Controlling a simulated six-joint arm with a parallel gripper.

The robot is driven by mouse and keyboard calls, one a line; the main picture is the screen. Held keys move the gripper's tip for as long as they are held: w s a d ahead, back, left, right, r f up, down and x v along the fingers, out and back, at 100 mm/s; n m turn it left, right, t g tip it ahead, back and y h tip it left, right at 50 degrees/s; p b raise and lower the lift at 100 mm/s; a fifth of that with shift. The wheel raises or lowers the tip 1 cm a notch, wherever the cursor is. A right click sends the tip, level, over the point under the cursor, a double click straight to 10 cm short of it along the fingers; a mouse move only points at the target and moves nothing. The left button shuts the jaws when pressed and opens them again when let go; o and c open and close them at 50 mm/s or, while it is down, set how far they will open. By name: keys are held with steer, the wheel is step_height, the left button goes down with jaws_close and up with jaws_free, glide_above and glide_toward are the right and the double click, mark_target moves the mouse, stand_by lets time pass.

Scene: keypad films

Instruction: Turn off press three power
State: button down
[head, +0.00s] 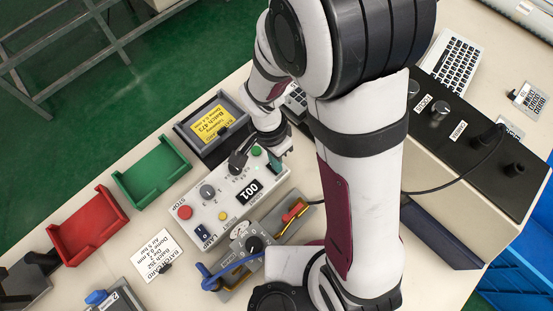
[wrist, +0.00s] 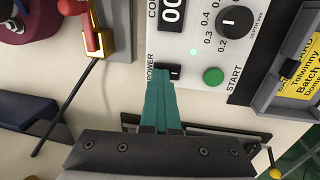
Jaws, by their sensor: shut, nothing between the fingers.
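In the wrist view, a small black rocker switch (wrist: 174,72) sits beside the word POWER. A small green light (wrist: 194,52) glows near it, and the green START button (wrist: 213,76) is to its right. My gripper (wrist: 164,72) is shut and empty, its teal fingertips at the POWER switch, covering part of it. I cannot tell whether they touch. In the head view, my gripper (head: 274,163) is at the box's far right end.
A grey tray with a yellow batch card (head: 211,123), a green tray (head: 152,172) and a red tray (head: 89,228) line the bench edge. A device with a red-yellow part (head: 294,211) stands close to the box. A black panel with knobs (head: 440,112) is at right.

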steer(key=shift+w+a+f, duration=0.1)
steer(key=shift+a+f, duration=0.15)
steer(key=shift+f, duration=0.15)
step_height(320, 180, up, 15)
steer(key=shift+w, duration=0.15)
steer(key=shift+f, duration=0.1)
steer(key=f, duration=1.3)
steer(key=shift+s+d+f, duration=0.25)
steer(key=shift+s+f, duration=0.1)
steer(key=shift+f, duration=0.05)
